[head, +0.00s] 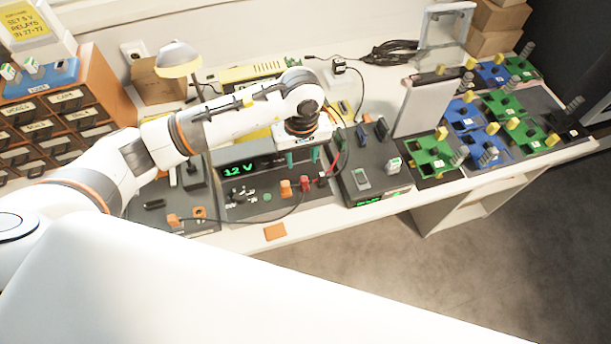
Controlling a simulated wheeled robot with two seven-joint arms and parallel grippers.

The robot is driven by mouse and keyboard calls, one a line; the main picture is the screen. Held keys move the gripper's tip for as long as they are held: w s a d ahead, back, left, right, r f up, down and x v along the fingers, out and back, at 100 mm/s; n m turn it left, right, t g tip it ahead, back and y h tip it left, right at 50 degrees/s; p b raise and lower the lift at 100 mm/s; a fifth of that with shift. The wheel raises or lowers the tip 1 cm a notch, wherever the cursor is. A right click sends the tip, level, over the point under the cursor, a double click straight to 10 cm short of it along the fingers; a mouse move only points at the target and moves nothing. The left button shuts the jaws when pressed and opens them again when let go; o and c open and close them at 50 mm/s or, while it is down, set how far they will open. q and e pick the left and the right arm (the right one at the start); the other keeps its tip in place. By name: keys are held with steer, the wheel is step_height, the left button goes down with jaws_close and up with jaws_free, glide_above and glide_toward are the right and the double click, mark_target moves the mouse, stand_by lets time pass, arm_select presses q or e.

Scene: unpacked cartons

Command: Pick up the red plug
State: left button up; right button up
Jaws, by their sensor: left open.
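The red plug (305,183) stands on the dark front panel of the 12 V unit (238,168), just right of an orange plug (286,188). My left gripper (302,157) points down above and behind the red plug in the picture. Its two teal fingertips are apart, with nothing seen between them. The gripper appears clear of the plug, but the exact height gap cannot be told. My right gripper does not show.
Cables run close by the plugs. A dark device with a green display (368,200) stands to the right, and green and blue boards (433,152) lie beyond it. A lamp (178,60) and drawer cabinet (55,110) are left. The table's front edge is near.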

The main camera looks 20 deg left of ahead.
arm_select(q)
steer(key=p, duration=0.1)
glide_above(304, 178)
step_height(304, 178, down, 5)
steer(key=shift+s+a+r, duration=0.15)
steer(key=shift+r, duration=0.05)
steer(key=f, duration=0.1)
steer(key=f+p, duration=0.1)
steer(key=f, duration=0.1)
steer(key=f+p, duration=0.1)
steer(key=f, duration=0.1)
steer(key=shift+d, duration=0.25)
steer(key=shift+f, duration=0.2)
jaws_close()
